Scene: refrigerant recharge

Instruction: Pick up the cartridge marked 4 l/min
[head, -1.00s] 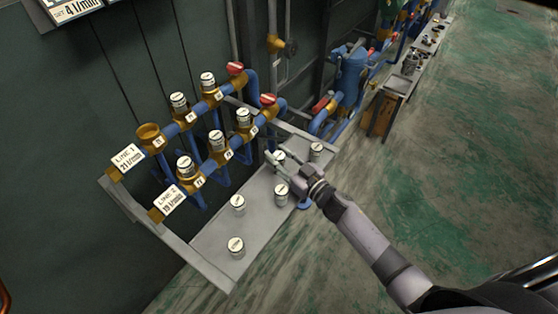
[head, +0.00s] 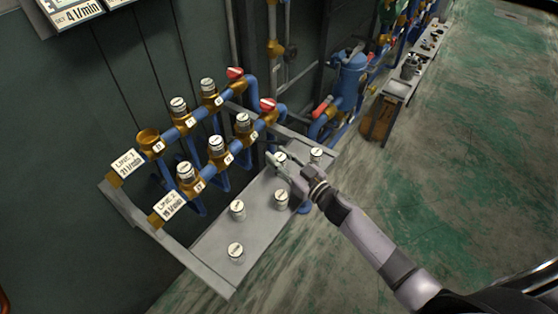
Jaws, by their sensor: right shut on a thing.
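My right gripper (head: 277,168) reaches in from the lower right over the grey shelf (head: 222,241). It is shut on a small white-topped cartridge (head: 281,158) at the back of the shelf, partly hidden by the fingers. The cartridge seems to be at shelf level; I cannot tell if it is lifted. Other similar cartridges stand upright on the shelf: one right of the gripper (head: 316,154), one below it (head: 282,199), one at the middle (head: 237,209) and one at the front (head: 236,252). Their markings are too small to read. My left gripper is out of view.
Two rows of blue pipes with brass sockets stand behind the shelf, most holding white-topped cartridges (head: 186,171). One socket (head: 148,137) at the left of the back row is open. The floor (head: 440,180) at right is clear.

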